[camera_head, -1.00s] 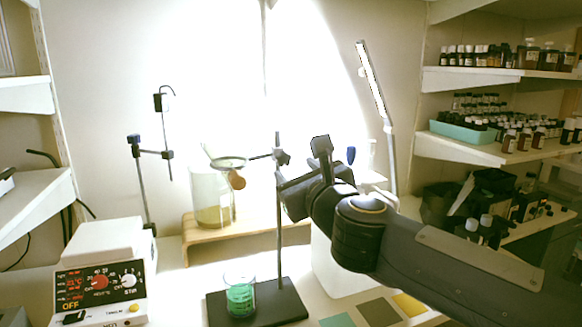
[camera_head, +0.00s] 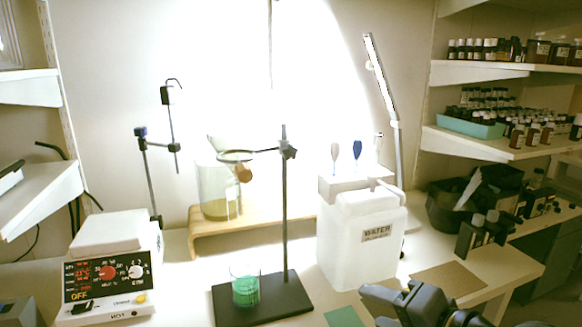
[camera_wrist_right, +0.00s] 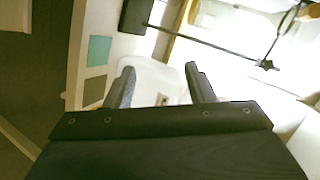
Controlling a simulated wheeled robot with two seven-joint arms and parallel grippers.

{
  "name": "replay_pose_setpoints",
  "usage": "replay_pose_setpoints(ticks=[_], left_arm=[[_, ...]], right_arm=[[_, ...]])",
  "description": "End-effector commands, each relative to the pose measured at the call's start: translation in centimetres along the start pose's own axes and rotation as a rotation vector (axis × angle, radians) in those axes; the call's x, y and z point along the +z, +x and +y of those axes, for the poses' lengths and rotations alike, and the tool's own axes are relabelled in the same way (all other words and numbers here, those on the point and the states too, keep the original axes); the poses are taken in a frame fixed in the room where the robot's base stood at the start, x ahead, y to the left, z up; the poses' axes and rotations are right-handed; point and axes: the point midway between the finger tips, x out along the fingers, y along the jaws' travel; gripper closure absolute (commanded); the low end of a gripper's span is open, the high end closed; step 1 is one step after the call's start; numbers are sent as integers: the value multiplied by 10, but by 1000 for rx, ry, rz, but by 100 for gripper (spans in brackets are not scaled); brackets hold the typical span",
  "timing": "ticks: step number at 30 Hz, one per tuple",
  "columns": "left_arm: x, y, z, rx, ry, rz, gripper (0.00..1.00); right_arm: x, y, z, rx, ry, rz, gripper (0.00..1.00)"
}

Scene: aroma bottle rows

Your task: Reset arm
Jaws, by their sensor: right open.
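My right gripper (camera_head: 392,292) shows at the bottom right of the head view, low near the table's front, with its arm cut off by the frame. In the right wrist view its two fingers (camera_wrist_right: 160,82) stand apart with nothing between them. The white water jug (camera_wrist_right: 150,75) shows beyond the fingers there, apart from them. My left gripper does not show in either view.
The water jug (camera_head: 362,240) stands right of the retort stand (camera_head: 284,210). A beaker of green liquid (camera_head: 245,288) stands on the stand's black base. A hotplate (camera_head: 108,270) is at left. Shelves of bottles (camera_head: 500,130) line the right. Flat coloured squares (camera_head: 447,279) lie near the jug.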

Motion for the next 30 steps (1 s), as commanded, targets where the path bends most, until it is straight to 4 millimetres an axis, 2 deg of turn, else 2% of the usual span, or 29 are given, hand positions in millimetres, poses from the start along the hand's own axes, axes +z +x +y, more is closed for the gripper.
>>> replay_pose_setpoints(ticks=[1, 3, 6, 14, 16, 23, 30], left_arm=[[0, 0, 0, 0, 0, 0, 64], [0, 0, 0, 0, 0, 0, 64], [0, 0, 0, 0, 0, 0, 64], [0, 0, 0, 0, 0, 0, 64], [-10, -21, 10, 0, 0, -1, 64], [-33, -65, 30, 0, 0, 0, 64], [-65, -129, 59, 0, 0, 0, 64]], right_arm=[[8, -10, 28, 68, -88, -19, 51], [20, -22, 62, 156, -199, -61, 51], [36, -37, 102, 259, -321, -123, 51], [73, -76, 186, 470, -541, -295, 51], [67, -86, 164, 472, -548, -300, 51], [53, -108, 116, 469, -546, -298, 51], [33, -139, 48, 468, -545, -297, 51]])
